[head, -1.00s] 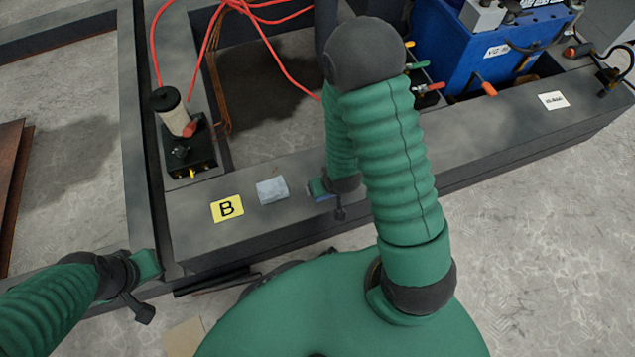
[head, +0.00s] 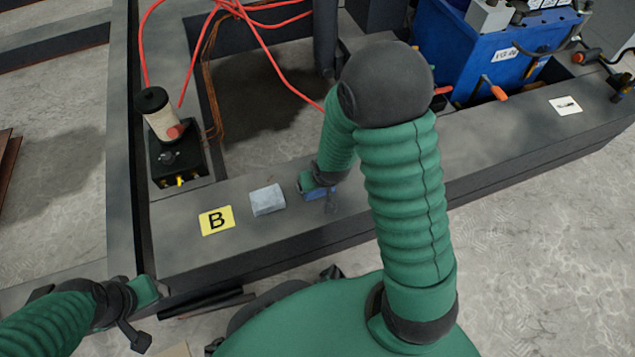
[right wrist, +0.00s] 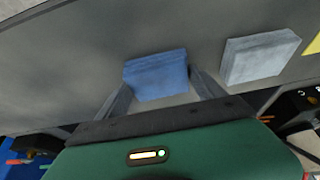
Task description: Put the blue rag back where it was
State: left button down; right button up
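The blue rag (head: 318,193) is a small folded block over the dark steel beam (head: 240,241), right of a grey folded rag (head: 267,200). My right gripper (head: 316,187) is over it, partly hidden by my arm. In the right wrist view the blue rag (right wrist: 156,76) sits between both fingertips, which meet its two sides; the grey rag (right wrist: 259,57) lies apart from it. I cannot tell whether the blue rag touches the beam. My left gripper (head: 150,292) is empty by the beam's left corner; its finger gap is not clear.
A yellow B label (head: 216,220) lies left of the grey rag. A black device with a clear cylinder (head: 164,122) stands behind it. Red hoses (head: 262,42) cross the opening. A blue battery-like box (head: 477,55) and a white label (head: 565,105) are at the right.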

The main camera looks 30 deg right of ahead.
jog(key=o, duration=0.4)
jog(key=shift+r+p, duration=0.3)
jog(key=shift+r, duration=0.1)
jog(key=s+a+r+n+p, duration=0.1)
jog(key=s+a+r+p, duration=0.1)
jog(key=r, duration=0.3)
jog(key=s+a+r+g+p, duration=0.1)
jog(key=s+a+r+p, duration=0.1)
jog(key=r, duration=0.4)
jog(key=s+a+r+n+y+p, duration=0.1)
jog(key=s+a+r+p, duration=0.2)
jog(key=r, duration=0.3)
jog(key=shift+s+a+n+g, duration=0.25)
jog(key=shift+s+n+g, duration=0.05)
jog(key=shift+s, duration=0.6)
jog(key=w+p+v, duration=0.3)
jog(key=p+v, duration=1)
jog(key=w+r+p+v, duration=0.1)
jog(key=w+p+v, duration=0.2)
jog(key=p+v, duration=1)
jog(key=w+r+p+v, duration=0.1)
jog(key=w+p+v, duration=0.2)
jog(key=p+v, duration=1.1)
jog(key=shift+p, duration=0.35)
